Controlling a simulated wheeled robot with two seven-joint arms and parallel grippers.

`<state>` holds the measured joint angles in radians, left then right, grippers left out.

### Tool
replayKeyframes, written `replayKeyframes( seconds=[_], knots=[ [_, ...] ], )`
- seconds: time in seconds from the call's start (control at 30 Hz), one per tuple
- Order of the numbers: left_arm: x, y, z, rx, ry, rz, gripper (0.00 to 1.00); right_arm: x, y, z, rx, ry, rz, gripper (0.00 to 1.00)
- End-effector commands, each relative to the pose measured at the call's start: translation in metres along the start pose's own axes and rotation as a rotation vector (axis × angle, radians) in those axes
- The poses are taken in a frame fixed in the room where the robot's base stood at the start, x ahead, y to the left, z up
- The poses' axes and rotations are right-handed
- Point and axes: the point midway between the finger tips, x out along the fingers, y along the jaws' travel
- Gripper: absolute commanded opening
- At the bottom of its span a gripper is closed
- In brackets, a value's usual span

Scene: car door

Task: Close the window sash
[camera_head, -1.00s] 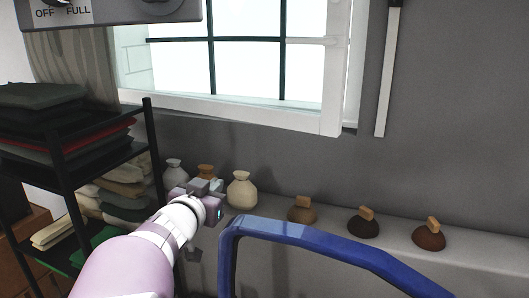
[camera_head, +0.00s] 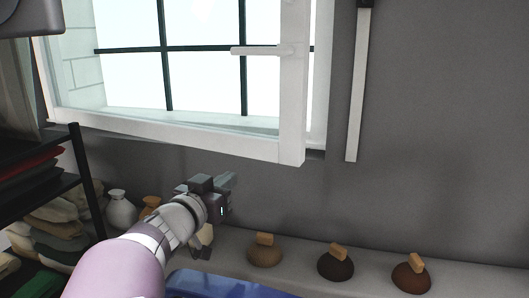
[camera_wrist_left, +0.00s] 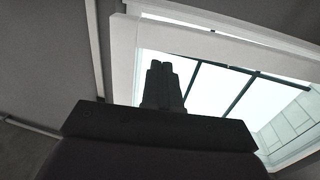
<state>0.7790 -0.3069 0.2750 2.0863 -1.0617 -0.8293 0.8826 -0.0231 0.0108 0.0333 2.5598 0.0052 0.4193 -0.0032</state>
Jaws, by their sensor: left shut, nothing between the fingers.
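My right gripper is not in view.
A black shelf (camera_head: 85,180) with folded cloth stands at the left. A blue object (camera_head: 225,285) is at the bottom edge. A white vertical bar (camera_head: 358,90) hangs right of the window.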

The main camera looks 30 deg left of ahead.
Motion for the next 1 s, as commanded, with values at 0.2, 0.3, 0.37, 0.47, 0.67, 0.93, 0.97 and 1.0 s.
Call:
replayKeyframes(
  seconds=[0.2, 0.3, 0.37, 0.47, 0.67, 0.93, 0.97, 1.0],
  knots=[
    [0.035, 0.001, -0.001, -0.003, -0.002, 0.003, 0.0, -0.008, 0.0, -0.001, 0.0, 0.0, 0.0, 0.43],
    [0.057, 0.001, -0.002, -0.002, -0.003, 0.004, 0.0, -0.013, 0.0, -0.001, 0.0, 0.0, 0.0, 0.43],
    [0.07, 0.001, -0.002, -0.002, -0.003, 0.003, 0.0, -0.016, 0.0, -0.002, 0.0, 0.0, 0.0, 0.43],
    [0.092, 0.001, -0.002, -0.002, -0.003, 0.002, 0.0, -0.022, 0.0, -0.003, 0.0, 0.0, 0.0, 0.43],
    [0.124, 0.0, -0.002, -0.001, -0.002, 0.001, 0.0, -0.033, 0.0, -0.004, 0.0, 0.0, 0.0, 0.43],
    [0.137, 0.0, 0.0, 0.0, -0.001, 0.0, 0.0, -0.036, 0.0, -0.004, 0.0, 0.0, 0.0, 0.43],
    [0.138, 0.0, 0.001, 0.0, -0.001, -0.001, 0.0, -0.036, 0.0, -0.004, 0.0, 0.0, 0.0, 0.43],
    [0.137, 0.0, 0.001, 0.0, -0.001, -0.001, 0.0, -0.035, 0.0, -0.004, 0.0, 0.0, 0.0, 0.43]
  ],
)
